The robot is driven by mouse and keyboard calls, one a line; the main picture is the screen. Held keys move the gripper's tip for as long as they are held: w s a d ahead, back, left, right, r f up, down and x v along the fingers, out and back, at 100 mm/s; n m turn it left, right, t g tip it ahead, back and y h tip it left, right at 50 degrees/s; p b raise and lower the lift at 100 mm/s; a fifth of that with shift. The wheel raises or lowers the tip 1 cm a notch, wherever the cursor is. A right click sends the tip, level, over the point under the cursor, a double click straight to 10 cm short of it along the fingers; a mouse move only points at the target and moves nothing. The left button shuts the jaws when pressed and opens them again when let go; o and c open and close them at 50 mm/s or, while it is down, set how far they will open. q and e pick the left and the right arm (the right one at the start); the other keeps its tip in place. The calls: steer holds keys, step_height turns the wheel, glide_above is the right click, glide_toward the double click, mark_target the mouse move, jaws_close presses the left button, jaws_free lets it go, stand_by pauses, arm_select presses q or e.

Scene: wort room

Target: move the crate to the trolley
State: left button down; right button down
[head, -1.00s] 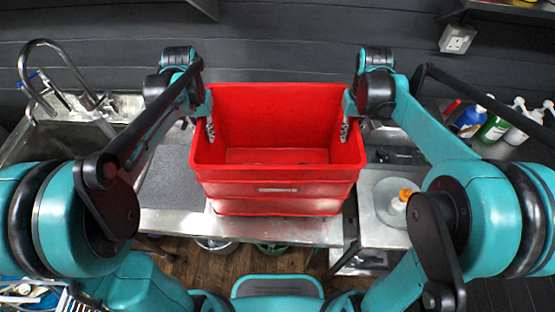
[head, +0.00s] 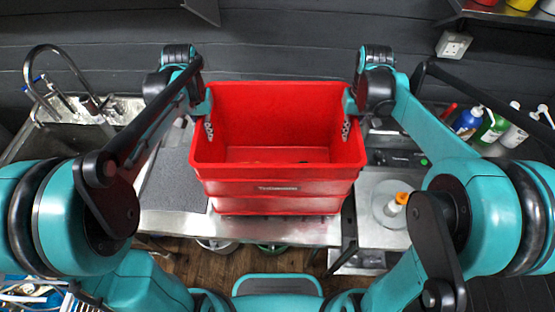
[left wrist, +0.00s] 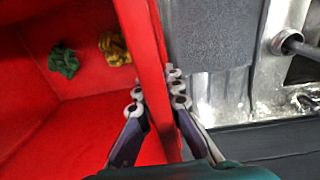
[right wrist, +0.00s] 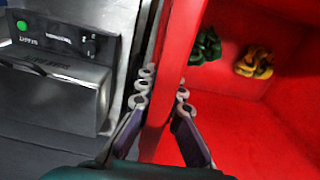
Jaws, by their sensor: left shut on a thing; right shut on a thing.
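The red crate (head: 275,188) is upright in front of me over the steel counter. I cannot tell whether its base touches the counter. My left gripper (head: 208,118) is shut on its left side wall; in the left wrist view the fingers (left wrist: 156,95) straddle the wall. My right gripper (head: 348,118) is shut on its right side wall, and its fingers (right wrist: 161,95) straddle that wall in the right wrist view. A green crumpled item (left wrist: 64,61) and a yellow one (left wrist: 113,47) lie inside the crate. I see no clear trolley.
The counter (head: 270,232) runs below the crate. A sink with a tap (head: 55,75) is at left. At right are bottles (head: 489,127), a device with a green button (right wrist: 50,38) and an orange-capped container (head: 397,203). A dark wall stands behind.

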step_height(320, 180, up, 2)
steer(key=shift+r+p, duration=0.2)
steer(key=shift+p, duration=0.65)
steer(key=shift+s+f, duration=0.1)
